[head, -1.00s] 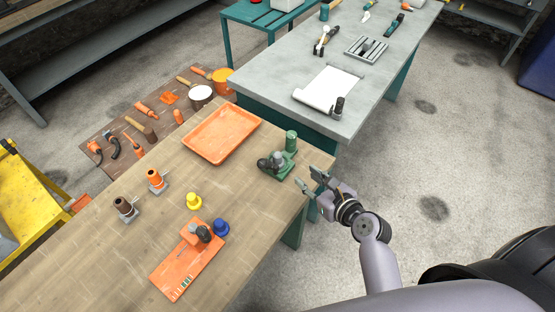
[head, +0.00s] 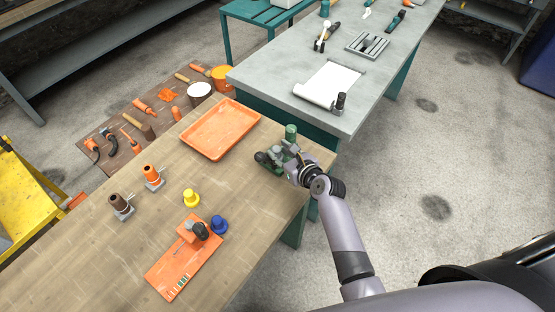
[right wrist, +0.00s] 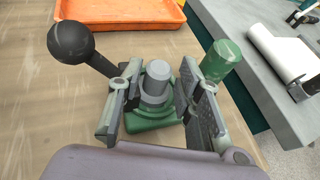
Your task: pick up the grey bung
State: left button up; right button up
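The grey bung (right wrist: 158,77) stands upright on a green base (right wrist: 150,118) in the right wrist view. A black ball-ended lever (right wrist: 75,45) is on its left and a green cylinder (right wrist: 222,58) on its right. My right gripper (right wrist: 156,92) is open, with one finger on each side of the bung and gaps showing between. In the head view my right gripper (head: 288,162) is at the green device near the wooden table's right edge and largely hides the bung. My left gripper is not in view.
An orange tray (head: 212,153) lies behind the device. A yellow bung (head: 191,198), a blue bung (head: 219,224) and an orange plate (head: 176,272) are nearer on the wooden table. A grey table (head: 300,70) stands beyond.

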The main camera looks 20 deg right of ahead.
jog(key=shift+w+a+f, duration=0.1)
jog(key=shift+w+f, duration=0.05)
jog(key=shift+f, duration=0.25)
